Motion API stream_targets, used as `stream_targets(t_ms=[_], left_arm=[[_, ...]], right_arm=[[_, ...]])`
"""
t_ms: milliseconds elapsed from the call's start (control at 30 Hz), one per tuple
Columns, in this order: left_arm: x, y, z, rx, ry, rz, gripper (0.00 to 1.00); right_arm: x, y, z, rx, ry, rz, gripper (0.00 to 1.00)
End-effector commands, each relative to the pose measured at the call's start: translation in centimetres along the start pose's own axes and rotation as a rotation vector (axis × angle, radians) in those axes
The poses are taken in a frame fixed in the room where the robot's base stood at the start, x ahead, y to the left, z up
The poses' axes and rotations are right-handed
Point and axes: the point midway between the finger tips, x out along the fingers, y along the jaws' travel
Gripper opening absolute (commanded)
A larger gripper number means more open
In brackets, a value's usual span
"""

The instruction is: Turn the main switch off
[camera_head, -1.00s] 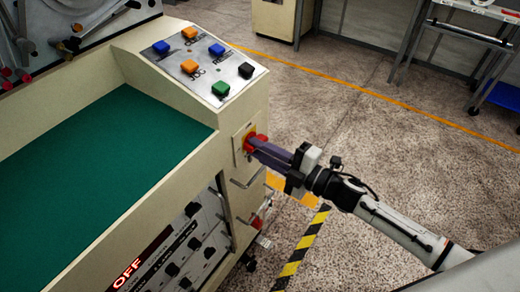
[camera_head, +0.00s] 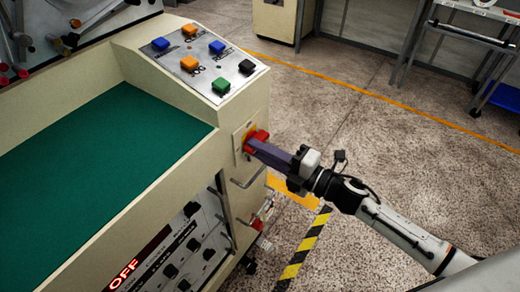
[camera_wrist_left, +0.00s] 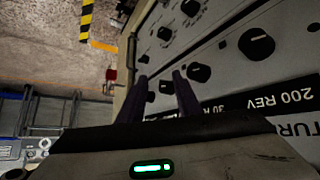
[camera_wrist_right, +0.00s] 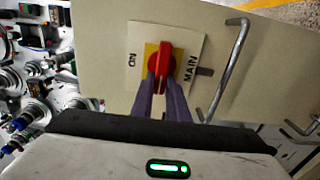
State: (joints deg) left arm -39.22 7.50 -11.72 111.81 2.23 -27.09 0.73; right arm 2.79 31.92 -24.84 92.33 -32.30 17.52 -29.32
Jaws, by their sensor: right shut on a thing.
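The main switch is a red knob (camera_head: 257,140) on a yellow plate, on the end face of the cream machine. In the right wrist view the red knob (camera_wrist_right: 161,60) stands roughly up and down in the picture, between the labels "ON" at left and "MAIN" at right. My right gripper (camera_head: 262,146) is shut on the knob, with its purple fingers (camera_wrist_right: 161,82) on either side of it. My left gripper (camera_wrist_left: 160,77) is open and empty in front of a panel of black knobs, and is not seen in the head view.
A metal bar handle (camera_head: 248,178) sits just below the switch. A sloped panel (camera_head: 205,62) with several coloured buttons is above it. A red lit "OFF" sign (camera_head: 125,273) shows at lower left. The floor (camera_head: 370,130) to the right is clear.

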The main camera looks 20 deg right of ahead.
Motion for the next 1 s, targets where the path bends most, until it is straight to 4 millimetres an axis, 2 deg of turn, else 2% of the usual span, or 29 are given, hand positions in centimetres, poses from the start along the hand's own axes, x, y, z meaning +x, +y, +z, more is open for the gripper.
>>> stream_targets(t_ms=[100,133,233,500,633,1000], left_arm=[[0.0,0.0,-0.1,-0.001,0.002,-0.001,0.31],[0.0,0.0,-0.1,-0.001,0.002,-0.001,0.31],[0.0,-0.1,-0.1,-0.001,0.002,-0.001,0.31],[0.0,-0.1,-0.1,-0.001,0.003,-0.002,0.31],[0.0,-0.1,0.0,-0.001,0.003,-0.002,0.31],[0.4,-0.1,0.3,0.001,0.001,-0.002,0.31]], right_arm=[[-0.1,-0.1,0.0,-0.005,0.000,-0.003,0.00],[-0.1,-0.1,0.0,-0.005,0.000,-0.003,0.17],[-0.1,-0.1,0.0,-0.004,0.000,-0.003,0.33],[-0.1,-0.1,0.0,-0.002,0.000,-0.002,0.33],[-0.9,-0.1,0.0,-0.001,0.000,-0.002,0.33],[-7.6,-0.3,-0.1,0.000,0.000,-0.005,0.33]])
